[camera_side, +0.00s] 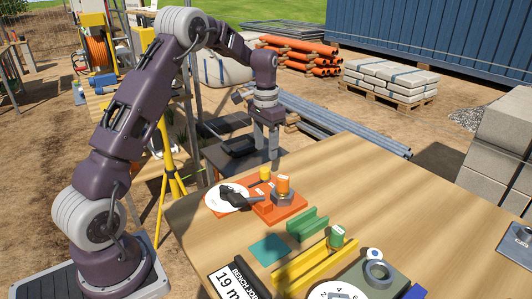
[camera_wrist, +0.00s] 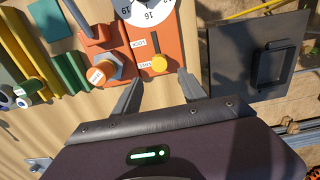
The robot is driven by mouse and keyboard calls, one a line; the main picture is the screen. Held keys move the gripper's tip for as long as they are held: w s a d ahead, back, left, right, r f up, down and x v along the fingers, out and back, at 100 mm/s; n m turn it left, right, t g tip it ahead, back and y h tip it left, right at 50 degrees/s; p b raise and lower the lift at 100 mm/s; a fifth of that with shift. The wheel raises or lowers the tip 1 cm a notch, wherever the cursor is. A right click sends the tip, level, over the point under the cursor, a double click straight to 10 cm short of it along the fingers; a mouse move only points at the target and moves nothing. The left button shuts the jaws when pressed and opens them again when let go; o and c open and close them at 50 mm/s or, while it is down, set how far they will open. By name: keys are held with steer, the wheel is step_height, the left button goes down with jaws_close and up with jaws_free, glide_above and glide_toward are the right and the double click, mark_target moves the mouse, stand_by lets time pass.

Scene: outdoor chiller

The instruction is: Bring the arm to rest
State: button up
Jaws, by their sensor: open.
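My gripper (camera_side: 265,150) points down at the back edge of the wooden table, above and behind an orange fixture (camera_side: 293,212). Its jaws are apart with nothing between them. In the wrist view the two fingers of my gripper (camera_wrist: 158,86) reach forward from the dark palm. A yellow knob (camera_wrist: 160,62) on the fixture appears just beyond the gap between the fingertips; the knob also shows in the side view (camera_side: 265,172). I see no contact with it. The fixture carries a white dial (camera_side: 215,199) with a black pointer, and an orange-topped grey hex part (camera_side: 283,197).
A green channel block (camera_side: 308,224), yellow rails (camera_side: 300,267), a green-topped cylinder (camera_side: 337,237) and a teal pad (camera_side: 269,249) lie on the table (camera_side: 390,190). A dark panel with a handle (camera_wrist: 262,55) is beyond the table edge. The table's right side is mostly clear.

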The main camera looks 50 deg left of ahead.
steer(key=s+d+r+t, duration=0.3)
steer(key=s+d+r, duration=0.95)
steer(key=r, duration=0.25)
steer(key=s+d+t, duration=0.1)
steer(key=s+d, duration=0.1)
steer(key=s, duration=0.3)
steer(key=s+d, duration=0.3)
steer(key=s, duration=0.3)
steer(key=s+d+f+t, duration=0.1)
steer(key=s+d, duration=0.1)
steer(key=s, duration=0.4)
steer(key=shift+s+d+t, duration=0.25)
steer(key=shift+d+t, duration=0.05)
steer(key=shift+d, duration=0.05)
